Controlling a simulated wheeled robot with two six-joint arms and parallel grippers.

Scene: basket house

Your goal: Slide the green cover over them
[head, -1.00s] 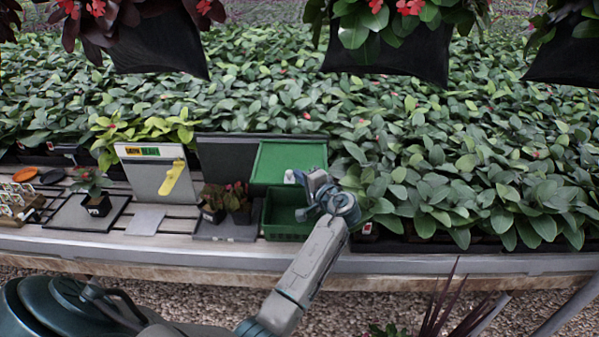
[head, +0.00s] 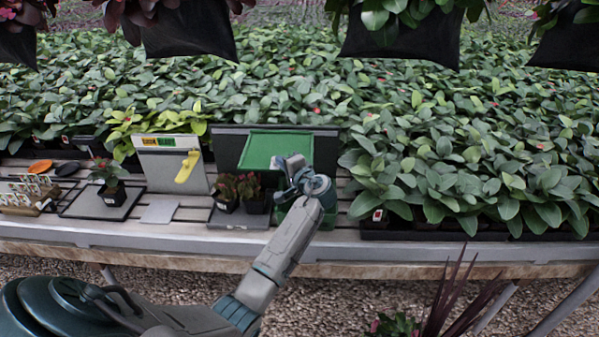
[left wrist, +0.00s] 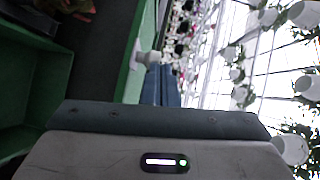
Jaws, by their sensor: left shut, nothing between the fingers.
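The green cover (head: 262,150) stands tilted up in front of a dark upright panel (head: 228,148), behind two small potted plants with reddish leaves (head: 226,190) (head: 255,188). My left gripper (head: 283,167) is at the cover's lower right part, its fingers shut with nothing between them. In the left wrist view the fingers (left wrist: 160,85) are beside a white knob (left wrist: 148,57) on the green cover's edge (left wrist: 134,70); whether they touch it I cannot tell. A green bin (head: 281,212) below is mostly hidden by my arm. My right gripper is not in view.
A grey panel with a yellow handle (head: 187,167) stands left of the pots. Another potted plant (head: 110,180) and a rack (head: 28,192) are further left. Leafy plants crowd the back and right. Hanging pots (head: 400,38) are above.

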